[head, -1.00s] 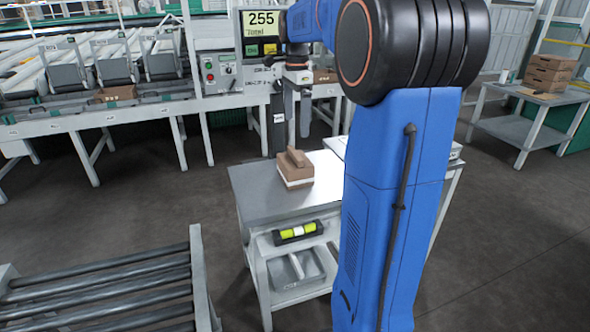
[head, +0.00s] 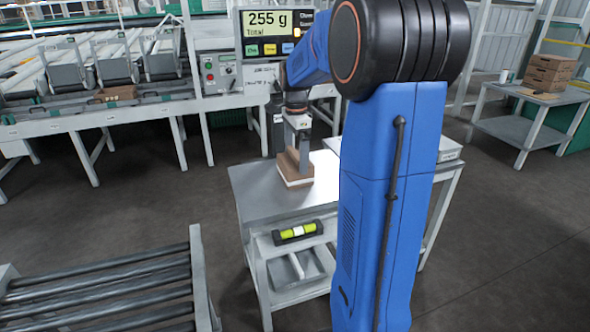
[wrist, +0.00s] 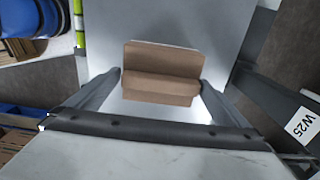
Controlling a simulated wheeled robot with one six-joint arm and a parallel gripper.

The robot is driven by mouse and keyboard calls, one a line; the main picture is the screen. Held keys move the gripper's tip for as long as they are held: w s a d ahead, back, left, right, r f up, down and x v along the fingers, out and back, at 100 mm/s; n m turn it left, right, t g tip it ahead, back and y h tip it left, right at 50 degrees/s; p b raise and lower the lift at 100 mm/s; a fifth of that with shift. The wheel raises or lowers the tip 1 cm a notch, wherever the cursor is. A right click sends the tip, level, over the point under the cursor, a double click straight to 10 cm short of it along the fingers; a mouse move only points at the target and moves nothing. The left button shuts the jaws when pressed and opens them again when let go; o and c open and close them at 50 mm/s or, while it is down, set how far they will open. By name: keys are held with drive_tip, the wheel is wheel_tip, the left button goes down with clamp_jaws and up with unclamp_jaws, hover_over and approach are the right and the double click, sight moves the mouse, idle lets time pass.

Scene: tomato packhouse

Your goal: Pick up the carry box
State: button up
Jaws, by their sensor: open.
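The carry box (head: 291,168) is a small brown cardboard box with a raised ridge on top, on a white base. It sits on the grey metal table (head: 255,195). My gripper (head: 299,160) points down over it, with its fingers at about the height of the box's top. In the wrist view the box (wrist: 160,85) lies between the two fingertips of my gripper (wrist: 160,82). The fingers stand apart on either side of its ridge, with the left one very near it. Whether either finger touches the box cannot be told.
A display reading 255 g (head: 268,24) stands behind the table. A roller conveyor (head: 100,290) is at lower left. Stacked cartons (head: 550,72) stand on a far-right table. The tabletop left of the box is clear.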

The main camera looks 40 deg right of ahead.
drive_tip(key=shift+w+f, duration=0.1)
drive_tip(key=shift+f, duration=2.25)
drive_tip(key=c, duration=0.9)
drive_tip(key=shift+r, duration=0.2)
drive_tip(key=shift+c, duration=0.2)
